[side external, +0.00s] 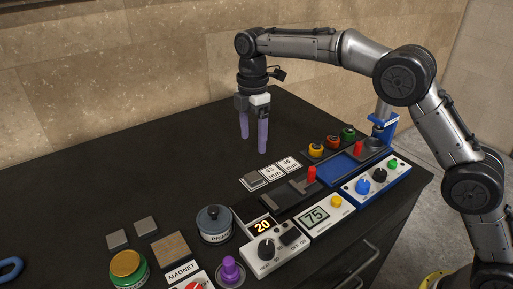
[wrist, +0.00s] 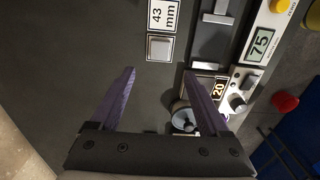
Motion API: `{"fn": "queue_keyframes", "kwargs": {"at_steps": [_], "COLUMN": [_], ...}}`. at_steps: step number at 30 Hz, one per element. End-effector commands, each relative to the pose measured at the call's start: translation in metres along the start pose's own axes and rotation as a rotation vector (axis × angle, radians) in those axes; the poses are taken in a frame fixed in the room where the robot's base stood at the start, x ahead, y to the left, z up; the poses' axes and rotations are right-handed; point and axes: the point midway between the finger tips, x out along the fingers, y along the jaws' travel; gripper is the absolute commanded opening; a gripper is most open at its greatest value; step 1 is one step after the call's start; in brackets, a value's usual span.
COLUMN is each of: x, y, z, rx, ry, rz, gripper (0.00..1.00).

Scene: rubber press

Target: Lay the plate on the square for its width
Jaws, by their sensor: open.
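A grey square plate (side external: 253,178) lies on the leftmost of a row of white squares on the black table; it hides that square's label. In the wrist view the same plate (wrist: 160,47) shows a white rim around it. Beside it are the squares marked 43 mm (side external: 270,171) and 46 mm (side external: 287,163). My gripper (side external: 254,146) has two purple fingers, spread apart with nothing between them. It hangs above the table behind the row, clear of the plate. In the wrist view my gripper's fingertips (wrist: 159,71) sit to either side below the plate.
A grey PRIMER pot (side external: 213,222), a heater box reading 20 (side external: 262,245), a display reading 75 (side external: 317,217) and a blue press (side external: 350,168) line the front. The back left is clear.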

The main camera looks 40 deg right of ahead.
Motion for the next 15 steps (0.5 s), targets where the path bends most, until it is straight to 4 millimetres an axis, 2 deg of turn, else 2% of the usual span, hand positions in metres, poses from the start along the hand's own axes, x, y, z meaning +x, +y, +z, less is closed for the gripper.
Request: {"fn": "queue_keyframes", "kwargs": {"at_steps": [10, 13, 15], "x": [-0.008, -0.022, -0.039], "y": [-0.002, -0.012, -0.026], "z": [0.002, 0.011, 0.021], "rx": [0.011, 0.070, 0.146], "ry": [0.001, 0.007, 0.015], "rz": [0.003, 0.023, 0.048], "gripper": [0.79, 0.79, 0.79]}}
